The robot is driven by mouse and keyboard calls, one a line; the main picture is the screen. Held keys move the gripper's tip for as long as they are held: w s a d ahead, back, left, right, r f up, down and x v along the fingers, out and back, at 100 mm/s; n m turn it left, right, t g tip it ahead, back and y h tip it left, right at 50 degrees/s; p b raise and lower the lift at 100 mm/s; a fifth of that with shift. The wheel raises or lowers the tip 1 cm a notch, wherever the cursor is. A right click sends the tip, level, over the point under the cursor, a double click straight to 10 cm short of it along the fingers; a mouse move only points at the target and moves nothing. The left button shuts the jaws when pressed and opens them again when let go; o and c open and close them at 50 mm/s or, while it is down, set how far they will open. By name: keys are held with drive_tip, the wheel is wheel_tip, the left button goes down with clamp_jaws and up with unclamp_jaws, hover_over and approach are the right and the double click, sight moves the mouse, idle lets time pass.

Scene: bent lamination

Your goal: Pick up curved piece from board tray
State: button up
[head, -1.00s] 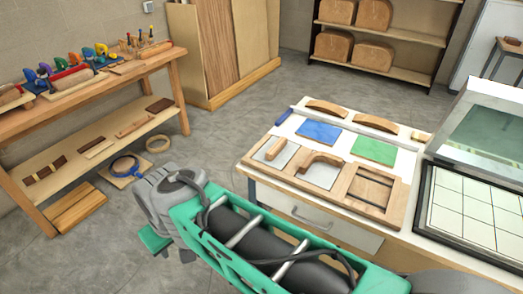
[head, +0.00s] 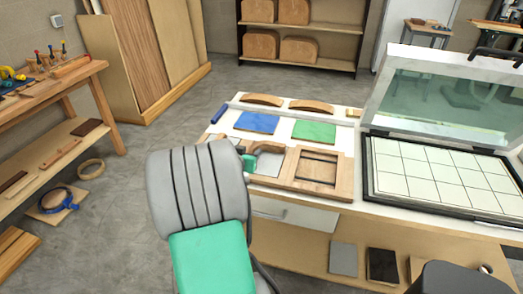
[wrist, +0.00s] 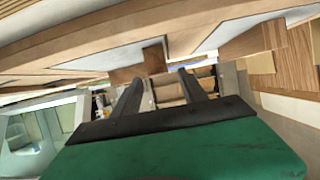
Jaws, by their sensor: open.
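The wooden board tray (head: 338,188) lies on the white table top, with my arm in front of its left part. A brown curved piece (head: 268,148) shows in the tray's middle section, partly hidden. A small green part of my gripper shows just left of it; its fingers cannot be made out there. In the wrist view my gripper (wrist: 162,77) is open, two dark fingers apart with nothing clearly held between them. Pale and brown wooden surfaces fill the top of that view close to the fingers; I cannot tell which is the curved piece.
A blue mat (head: 257,122) and a green mat (head: 314,131) lie behind the tray, with arched wooden pieces (head: 261,100) beyond. A press with a raised glass lid (head: 440,100) stands right. A workbench (head: 70,85) is left. Grey floor lies between.

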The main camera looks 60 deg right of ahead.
drive_tip(key=x, duration=0.3)
drive_tip(key=shift+a, duration=0.1)
drive_tip(key=shift+c, duration=0.2)
clamp_jaws()
